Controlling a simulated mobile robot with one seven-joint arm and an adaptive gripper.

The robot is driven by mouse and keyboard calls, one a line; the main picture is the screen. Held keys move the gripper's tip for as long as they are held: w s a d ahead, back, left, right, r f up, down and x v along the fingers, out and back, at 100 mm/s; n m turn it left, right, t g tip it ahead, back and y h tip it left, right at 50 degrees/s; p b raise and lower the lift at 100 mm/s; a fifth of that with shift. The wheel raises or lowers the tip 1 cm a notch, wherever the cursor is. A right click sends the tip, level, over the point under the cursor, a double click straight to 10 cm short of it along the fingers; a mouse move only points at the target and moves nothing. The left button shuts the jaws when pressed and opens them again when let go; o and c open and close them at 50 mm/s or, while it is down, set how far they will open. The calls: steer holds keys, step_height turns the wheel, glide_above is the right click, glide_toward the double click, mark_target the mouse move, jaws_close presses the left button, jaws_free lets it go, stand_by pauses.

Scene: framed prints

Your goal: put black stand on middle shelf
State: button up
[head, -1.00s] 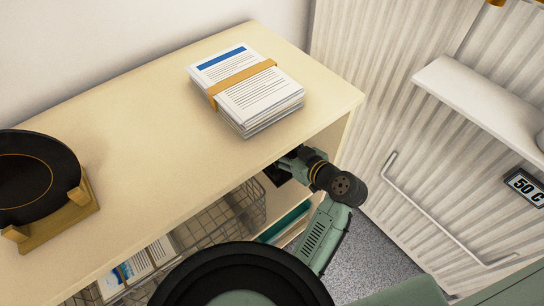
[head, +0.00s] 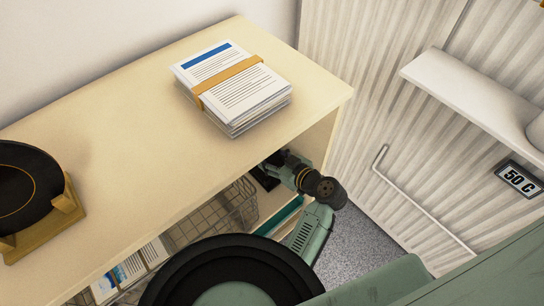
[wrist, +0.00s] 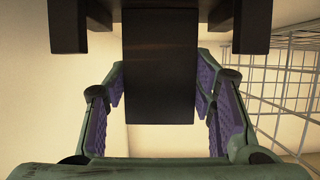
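The black stand (wrist: 160,75) fills the upper middle of the wrist view. It has a wide central block and darker legs at both sides. My gripper's purple-padded fingers (wrist: 160,90) sit on either side of this block and appear to press against it, so it looks gripped. In the head view, my gripper (head: 279,171) reaches under the top of the pale wooden shelf unit (head: 120,130), near its right end. Part of the black stand (head: 262,179) shows there at the gripper's tip. The top board hides the rest, and I cannot tell whether the stand touches a shelf.
A wire basket (head: 215,215) stands inside the unit, left of my gripper; it also shows at right in the wrist view (wrist: 285,85). A banded paper stack (head: 235,88) and a black disc on a wooden holder (head: 25,190) sit on top. A white ledge (head: 470,95) projects at right.

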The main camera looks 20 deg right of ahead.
steer(key=o, duration=0.4)
steer(key=shift+r, duration=0.2)
steer(key=b+v, duration=0.1)
steer(key=v, duration=1.1)
